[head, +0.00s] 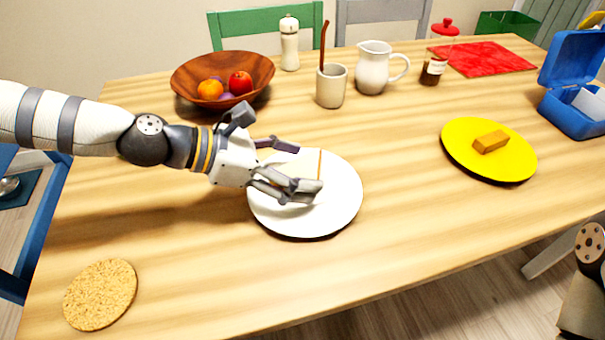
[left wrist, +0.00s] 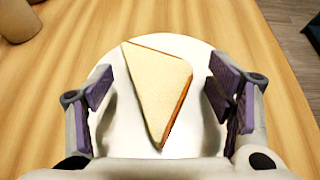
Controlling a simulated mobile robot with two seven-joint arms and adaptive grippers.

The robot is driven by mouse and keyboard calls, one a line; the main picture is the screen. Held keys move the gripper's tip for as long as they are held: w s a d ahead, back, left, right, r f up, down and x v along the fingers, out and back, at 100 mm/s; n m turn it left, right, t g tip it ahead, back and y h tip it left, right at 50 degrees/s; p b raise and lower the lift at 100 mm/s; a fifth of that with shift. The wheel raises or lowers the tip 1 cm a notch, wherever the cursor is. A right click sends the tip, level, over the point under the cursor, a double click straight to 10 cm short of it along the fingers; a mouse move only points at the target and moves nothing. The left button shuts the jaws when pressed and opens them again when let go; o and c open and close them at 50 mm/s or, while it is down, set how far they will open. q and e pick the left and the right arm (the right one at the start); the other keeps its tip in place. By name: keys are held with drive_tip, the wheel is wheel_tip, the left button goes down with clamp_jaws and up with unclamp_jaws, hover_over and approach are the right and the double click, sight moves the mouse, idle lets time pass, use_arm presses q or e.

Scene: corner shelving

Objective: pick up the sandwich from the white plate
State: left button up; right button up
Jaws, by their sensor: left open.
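The sandwich (left wrist: 158,82) is a pale triangular wedge with a brown crust edge. It lies on the white plate (head: 342,205), and in the head view my gripper partly hides the sandwich (head: 309,164). My left gripper (head: 305,172) reaches in from the left, low over the plate. In the left wrist view my left gripper (left wrist: 165,93) is open, with a purple-padded finger on each side of the sandwich and gaps between. The plate also shows in the left wrist view (left wrist: 197,139). My right gripper is not in view; only part of my right arm shows at the lower right.
A wooden fruit bowl (head: 190,82), pepper mill (head: 289,45), cup (head: 331,88), white jug (head: 373,70) and jar (head: 435,62) stand behind. A yellow plate (head: 462,150) with a brown block is right. A cork mat (head: 100,295) lies front left. The front middle table is clear.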

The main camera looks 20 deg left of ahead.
use_arm(q)
drive_tip(key=c, duration=0.7)
